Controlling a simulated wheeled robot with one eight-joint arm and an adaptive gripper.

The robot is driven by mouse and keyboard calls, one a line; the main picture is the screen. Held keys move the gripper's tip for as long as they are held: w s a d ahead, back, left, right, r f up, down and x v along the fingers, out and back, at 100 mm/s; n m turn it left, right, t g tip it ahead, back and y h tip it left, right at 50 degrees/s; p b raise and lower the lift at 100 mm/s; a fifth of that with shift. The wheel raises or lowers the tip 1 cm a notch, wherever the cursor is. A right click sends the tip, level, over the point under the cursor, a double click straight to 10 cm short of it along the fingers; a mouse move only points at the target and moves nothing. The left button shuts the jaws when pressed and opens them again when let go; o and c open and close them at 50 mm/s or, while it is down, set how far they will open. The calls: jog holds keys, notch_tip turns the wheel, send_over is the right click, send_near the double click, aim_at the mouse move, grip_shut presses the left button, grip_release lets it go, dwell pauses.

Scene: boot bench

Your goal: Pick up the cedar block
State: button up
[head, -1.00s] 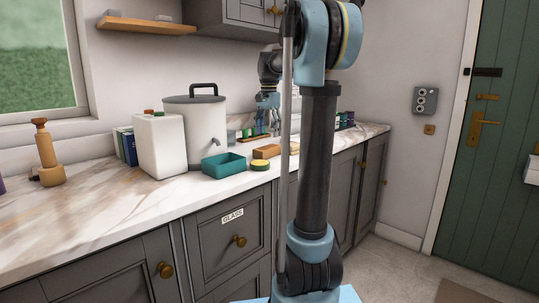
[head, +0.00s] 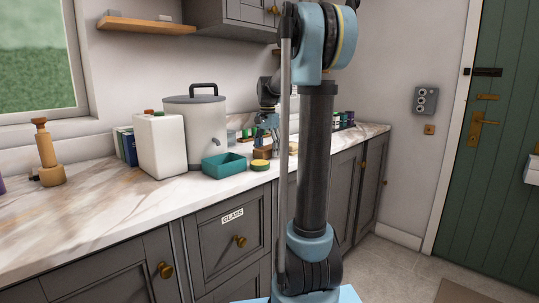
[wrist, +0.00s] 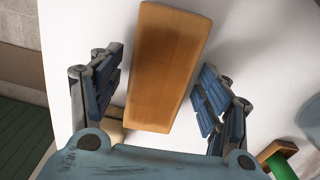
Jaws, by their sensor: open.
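The cedar block (head: 262,154) is an orange-brown wooden block on the marble counter, behind the yellow and dark sponge. My gripper (head: 267,142) is just above it, pointing down, partly behind my own arm in the head view. In the wrist view the block (wrist: 165,65) lies lengthwise between the two spread blue-padded fingers of my gripper (wrist: 158,86), with a gap on each side. The fingers are open and hold nothing. I cannot tell exactly how far below the fingertips the block is.
The sponge (head: 260,166) and a teal tray (head: 224,165) sit close in front and to the left. A white canister (head: 160,146) and a lidded white pot (head: 205,125) stand further left. Green-topped items stand behind.

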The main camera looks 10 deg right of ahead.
jog(key=c, duration=1.3)
jog(key=shift+r, duration=0.15)
